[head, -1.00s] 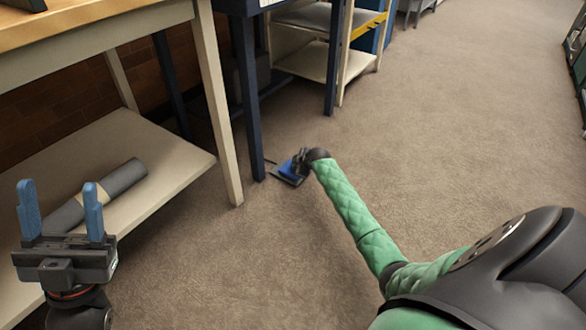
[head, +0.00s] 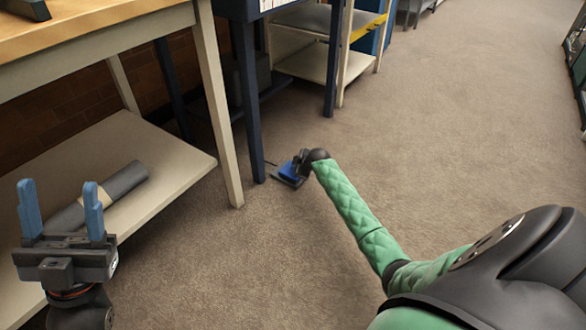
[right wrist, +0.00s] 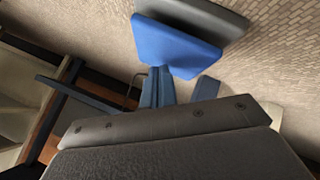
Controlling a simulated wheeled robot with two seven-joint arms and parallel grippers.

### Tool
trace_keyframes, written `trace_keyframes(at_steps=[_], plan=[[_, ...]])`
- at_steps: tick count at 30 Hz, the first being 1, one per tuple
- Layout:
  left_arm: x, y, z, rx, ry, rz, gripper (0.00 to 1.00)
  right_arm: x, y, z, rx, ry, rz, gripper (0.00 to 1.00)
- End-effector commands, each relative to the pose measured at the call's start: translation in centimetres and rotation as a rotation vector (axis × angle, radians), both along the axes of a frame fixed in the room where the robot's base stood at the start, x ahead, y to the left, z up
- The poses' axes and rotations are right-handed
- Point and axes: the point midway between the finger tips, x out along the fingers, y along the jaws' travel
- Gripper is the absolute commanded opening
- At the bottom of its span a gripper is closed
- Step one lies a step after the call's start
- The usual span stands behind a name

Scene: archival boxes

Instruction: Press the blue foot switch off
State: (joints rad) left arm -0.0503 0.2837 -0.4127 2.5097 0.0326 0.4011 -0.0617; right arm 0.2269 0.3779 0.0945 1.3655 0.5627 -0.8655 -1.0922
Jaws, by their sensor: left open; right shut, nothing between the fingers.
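The blue foot switch (head: 289,172) lies on the carpet beside a dark blue table leg. It is a blue pedal on a dark base. My right gripper (head: 301,160) is low over the pedal's right side and hides part of it. In the right wrist view the blue pedal (right wrist: 176,45) is just beyond my shut fingertips (right wrist: 157,80). I cannot tell whether they touch it, or whether the pedal is pressed down. My left gripper (head: 60,210) is open and empty at the far left, away from the switch.
A cream workbench (head: 219,120) with a low shelf stands at the left, with a grey roll (head: 122,182) on that shelf. A dark blue table leg (head: 247,95) rises near the switch. A cream shelf unit (head: 345,60) stands behind. The carpet to the right is clear.

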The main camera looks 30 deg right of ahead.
Motion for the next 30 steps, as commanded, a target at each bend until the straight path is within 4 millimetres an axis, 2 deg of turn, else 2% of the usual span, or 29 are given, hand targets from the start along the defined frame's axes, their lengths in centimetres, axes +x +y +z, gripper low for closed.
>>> trace_keyframes(at_steps=[3, 14, 30], plan=[[0.0, 0.0, 0.7, 0.0, 0.0, 0.0, 0.56, 0.0, 0.0, 0.6, 0.0, 0.0, 0.0, 0.0], [0.0, 0.0, 0.8, 0.001, -0.001, 0.001, 0.56, 0.0, 0.0, 0.7, 0.001, -0.001, 0.001, 0.0], [0.0, 0.0, 4.7, 0.001, -0.001, 0.001, 0.56, 0.0, 0.0, 4.8, 0.0, -0.001, 0.0, 0.0]])
